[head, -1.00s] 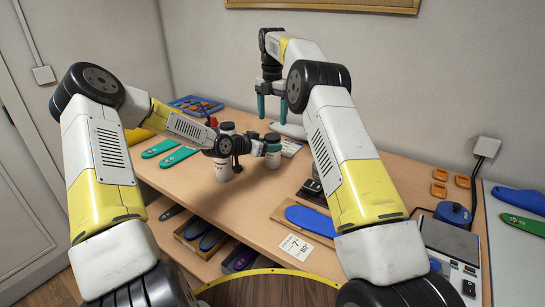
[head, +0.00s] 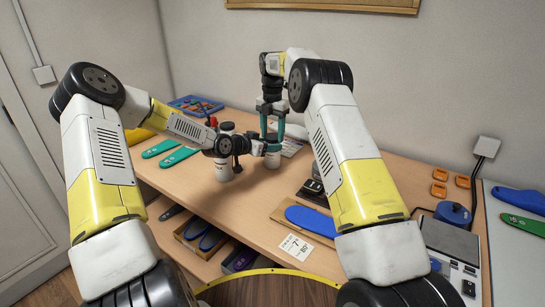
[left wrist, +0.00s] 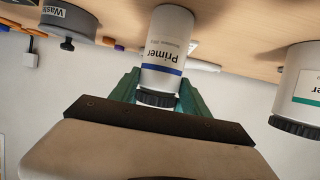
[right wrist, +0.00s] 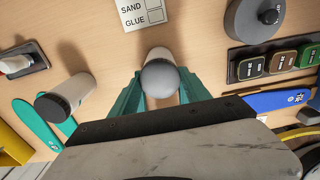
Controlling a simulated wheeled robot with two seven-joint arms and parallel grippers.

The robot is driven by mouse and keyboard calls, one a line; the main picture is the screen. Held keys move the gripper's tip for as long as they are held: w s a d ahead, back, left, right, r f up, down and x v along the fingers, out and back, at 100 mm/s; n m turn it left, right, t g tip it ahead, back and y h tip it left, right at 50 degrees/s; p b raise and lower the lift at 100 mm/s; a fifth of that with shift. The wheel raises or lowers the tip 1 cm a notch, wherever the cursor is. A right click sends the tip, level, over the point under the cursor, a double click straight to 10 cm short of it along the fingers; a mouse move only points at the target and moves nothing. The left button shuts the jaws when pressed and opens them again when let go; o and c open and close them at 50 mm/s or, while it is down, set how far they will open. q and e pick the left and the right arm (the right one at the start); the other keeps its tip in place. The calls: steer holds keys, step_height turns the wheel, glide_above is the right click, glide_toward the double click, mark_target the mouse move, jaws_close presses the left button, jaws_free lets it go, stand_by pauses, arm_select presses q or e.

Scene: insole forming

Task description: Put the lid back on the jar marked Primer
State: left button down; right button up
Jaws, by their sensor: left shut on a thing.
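The white jar marked Primer (left wrist: 165,50), with a blue band, stands upright on the bench. A dark ridged lid (left wrist: 157,97) sits at its mouth; whether it is fully seated I cannot tell. The lid's round top looks grey in the right wrist view (right wrist: 160,79). My left gripper (left wrist: 160,88) is shut on the jar from the side, near its top. My right gripper (right wrist: 160,78) points down from above with a finger on each side of the lid. I cannot tell whether its fingers touch the lid. In the head view my left gripper hides part of the jar.
Another white jar with a dark lid (right wrist: 65,96) and green band stands beside it. Green insoles (head: 170,152) lie at the left and a blue insole (head: 310,220) toward the front. A sand and glue card (right wrist: 145,14) lies behind. The scale (head: 449,238) is at the right.

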steer(key=c, duration=0.7)
steer(key=o, duration=1.5)
steer(key=shift+c, duration=0.2)
steer(key=shift+r, duration=2.3)
steer(key=o, duration=0.5)
arm_select(q)
steer(key=shift+c, duration=2.2)
jaws_free()
